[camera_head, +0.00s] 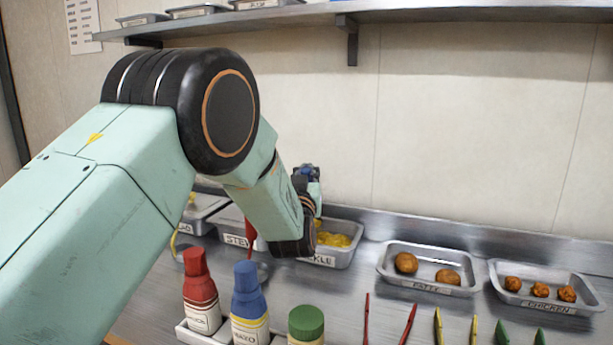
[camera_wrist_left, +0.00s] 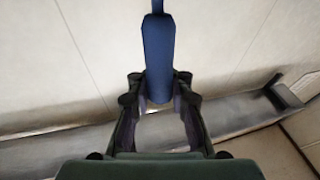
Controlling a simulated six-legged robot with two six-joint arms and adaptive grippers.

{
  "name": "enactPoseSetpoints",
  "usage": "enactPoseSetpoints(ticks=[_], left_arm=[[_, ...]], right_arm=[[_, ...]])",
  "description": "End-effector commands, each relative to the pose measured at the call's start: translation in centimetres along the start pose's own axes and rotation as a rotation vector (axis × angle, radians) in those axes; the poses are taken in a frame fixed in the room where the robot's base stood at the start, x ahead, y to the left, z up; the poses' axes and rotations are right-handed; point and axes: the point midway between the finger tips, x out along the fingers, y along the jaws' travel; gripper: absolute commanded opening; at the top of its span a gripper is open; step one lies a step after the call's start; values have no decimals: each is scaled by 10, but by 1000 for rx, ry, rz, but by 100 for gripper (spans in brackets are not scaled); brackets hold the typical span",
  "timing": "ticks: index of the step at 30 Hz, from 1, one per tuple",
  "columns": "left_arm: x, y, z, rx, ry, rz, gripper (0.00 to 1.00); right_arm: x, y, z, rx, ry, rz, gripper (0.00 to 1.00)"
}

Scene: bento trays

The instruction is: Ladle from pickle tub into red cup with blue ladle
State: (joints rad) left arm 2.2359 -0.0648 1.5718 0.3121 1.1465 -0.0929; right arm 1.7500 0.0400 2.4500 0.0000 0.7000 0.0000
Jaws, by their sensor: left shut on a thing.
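My left gripper (camera_head: 307,175) is at the back of the counter, above the pickle tub (camera_head: 342,262), and my own arm hides much of it. In the left wrist view the gripper (camera_wrist_left: 158,92) is shut on the thick handle of the blue ladle (camera_wrist_left: 159,55). The ladle's bowl is not visible in either view. The pickle tub holds yellow pieces, and its left part is hidden behind my arm. I cannot make out the red cup. My right gripper is not in view.
A sauce bottle (camera_head: 201,292), a mayo bottle (camera_head: 249,308) and a green-capped bottle (camera_head: 306,325) stand in front. The patty tray (camera_head: 428,286) and chicken tray (camera_head: 545,303) are at right, behind several coloured tongs. A shelf (camera_head: 420,10) runs above.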

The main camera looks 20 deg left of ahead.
Motion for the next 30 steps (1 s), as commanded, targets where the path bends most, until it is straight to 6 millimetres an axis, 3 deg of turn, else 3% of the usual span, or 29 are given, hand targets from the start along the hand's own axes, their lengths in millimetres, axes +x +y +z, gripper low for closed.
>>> enactPoseSetpoints(ticks=[16, 30], left_arm=[[11, 3, -49, 0, 1, 0, 0], [13, 4, -59, 0, 0, 0, 0]], right_arm=[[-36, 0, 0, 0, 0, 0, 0], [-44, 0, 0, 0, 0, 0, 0]])
